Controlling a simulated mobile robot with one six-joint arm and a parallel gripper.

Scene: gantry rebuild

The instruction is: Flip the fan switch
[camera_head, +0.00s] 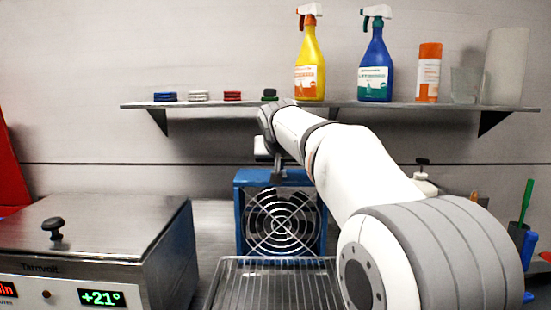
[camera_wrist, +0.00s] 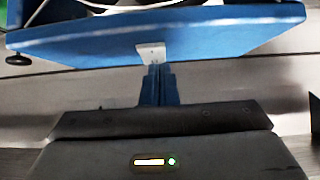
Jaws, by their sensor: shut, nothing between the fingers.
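The fan has a blue box housing (camera_head: 240,215) with a round wire guard (camera_head: 281,222) and stands behind a ribbed metal tray in the head view. Its blue housing also fills the upper part of the wrist view (camera_wrist: 90,42). A small pale plate (camera_wrist: 151,50), apparently the switch plate, sits on the housing's edge. My gripper (camera_wrist: 157,67) is shut and empty, with its fingertips at the plate's lower edge. I cannot tell whether they touch it, and the fingers hide any lever. In the head view my gripper (camera_head: 279,174) is at the top of the fan.
A metal shelf (camera_head: 400,105) with spray bottles (camera_head: 310,70) and other items runs above and behind my arm. A steel box with a lid knob and a "+21°" display (camera_head: 102,298) stands at left. The ribbed tray (camera_head: 275,285) lies in front of the fan.

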